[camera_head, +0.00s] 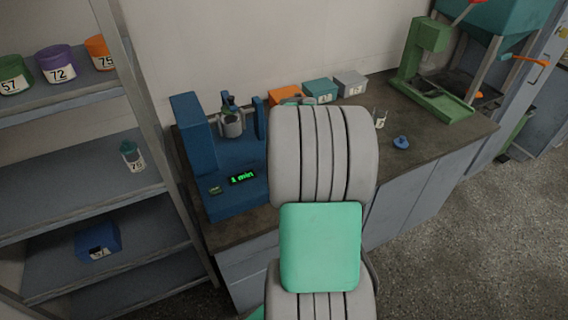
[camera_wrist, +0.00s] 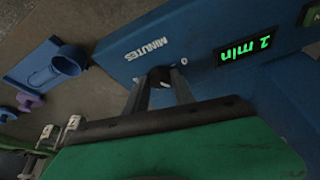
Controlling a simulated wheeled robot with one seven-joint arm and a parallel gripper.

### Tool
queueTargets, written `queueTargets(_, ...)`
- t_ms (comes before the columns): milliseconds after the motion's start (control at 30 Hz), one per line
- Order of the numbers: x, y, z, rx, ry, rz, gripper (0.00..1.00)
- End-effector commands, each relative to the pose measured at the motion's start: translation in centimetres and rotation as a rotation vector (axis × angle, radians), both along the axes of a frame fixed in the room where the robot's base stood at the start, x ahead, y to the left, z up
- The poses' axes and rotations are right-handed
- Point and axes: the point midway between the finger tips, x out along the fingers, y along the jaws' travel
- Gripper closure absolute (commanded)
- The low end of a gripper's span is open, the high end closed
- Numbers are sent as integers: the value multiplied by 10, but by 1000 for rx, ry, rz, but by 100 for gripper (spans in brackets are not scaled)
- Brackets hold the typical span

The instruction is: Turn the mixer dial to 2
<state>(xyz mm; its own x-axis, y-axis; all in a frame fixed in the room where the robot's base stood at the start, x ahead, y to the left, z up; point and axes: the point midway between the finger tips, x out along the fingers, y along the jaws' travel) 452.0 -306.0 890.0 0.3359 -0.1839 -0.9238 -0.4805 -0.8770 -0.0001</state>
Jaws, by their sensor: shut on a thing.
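The blue mixer (camera_head: 236,195) stands on the counter, left of my arm in the head view. Its lit green display (camera_head: 243,178) shows a number of minutes. The digit looks like 1 there and like 2 in the wrist view (camera_wrist: 245,48), so I cannot tell which. The dark dial (camera_wrist: 158,76) sits on the blue panel beside the MINUTES label. My gripper (camera_wrist: 160,88) is shut on the dial, its fingers on either side. The dial is mostly covered by the fingers, and its pointer is not clear. My arm hides the gripper in the head view.
A metal vessel (camera_head: 231,123) sits in the mixer. Orange (camera_head: 285,95), teal (camera_head: 320,92) and grey (camera_head: 350,84) boxes stand along the wall. A green press (camera_head: 432,75) stands at the right. A shelf (camera_head: 70,190) with jars is close on the left.

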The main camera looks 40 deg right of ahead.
Motion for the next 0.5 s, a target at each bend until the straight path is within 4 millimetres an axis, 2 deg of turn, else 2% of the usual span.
queueTargets(500, 5, 4, -1, -1, -2, -486, 100)
